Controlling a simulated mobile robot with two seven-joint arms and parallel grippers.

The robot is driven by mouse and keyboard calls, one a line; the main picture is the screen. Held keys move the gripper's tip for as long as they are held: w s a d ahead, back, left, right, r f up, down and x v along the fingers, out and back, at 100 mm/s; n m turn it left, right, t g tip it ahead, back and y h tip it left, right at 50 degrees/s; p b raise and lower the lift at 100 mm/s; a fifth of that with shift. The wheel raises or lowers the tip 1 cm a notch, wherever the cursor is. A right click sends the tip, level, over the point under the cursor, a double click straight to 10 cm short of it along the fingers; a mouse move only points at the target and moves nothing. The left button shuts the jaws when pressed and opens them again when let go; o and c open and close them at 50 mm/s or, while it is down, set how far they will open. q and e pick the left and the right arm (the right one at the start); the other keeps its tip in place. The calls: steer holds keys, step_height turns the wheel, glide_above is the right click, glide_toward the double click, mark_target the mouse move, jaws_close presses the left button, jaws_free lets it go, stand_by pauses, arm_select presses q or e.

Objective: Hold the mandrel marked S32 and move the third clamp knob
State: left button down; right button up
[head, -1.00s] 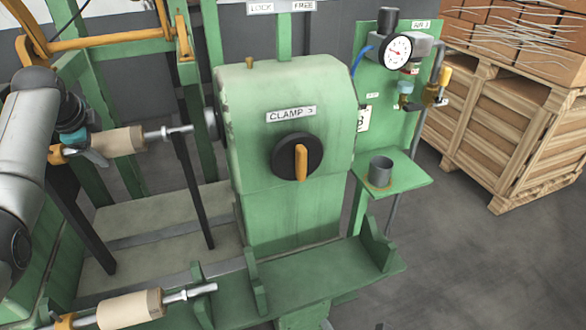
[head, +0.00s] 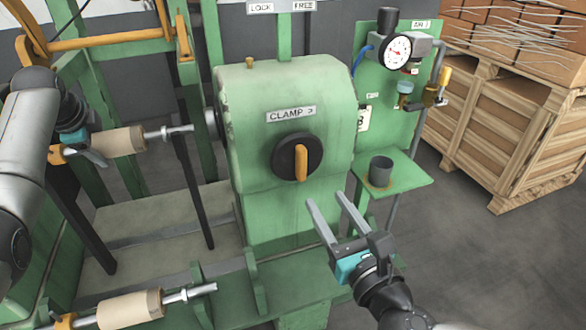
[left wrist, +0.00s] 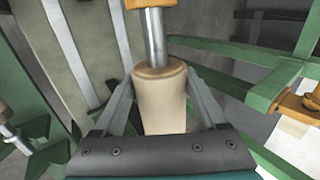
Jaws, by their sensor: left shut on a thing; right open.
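The held mandrel (head: 118,142) is a tan sleeve on a metal shaft, lying level at the left of the head view. My left gripper (head: 92,150) is shut on it. In the left wrist view the fingers lie on both sides of the mandrel (left wrist: 160,102). No S32 mark can be read. The clamp knob (head: 287,156) is black with an upright orange grip, on the green housing below a label reading CLAMP and what looks like a 3. My right gripper (head: 325,200) is open and empty, below and slightly right of the knob, apart from it.
A second tan mandrel (head: 130,308) lies at the lower left. A green shelf (head: 408,178) with a grey cup (head: 380,171) stands right of the housing. Above it are a pressure gauge (head: 397,52) and fittings. A wooden crate (head: 490,130) stands at the right.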

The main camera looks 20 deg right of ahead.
mark_target(303, 166)
steer(key=w, duration=1)
steer(key=shift+w, duration=0.4)
jaws_close()
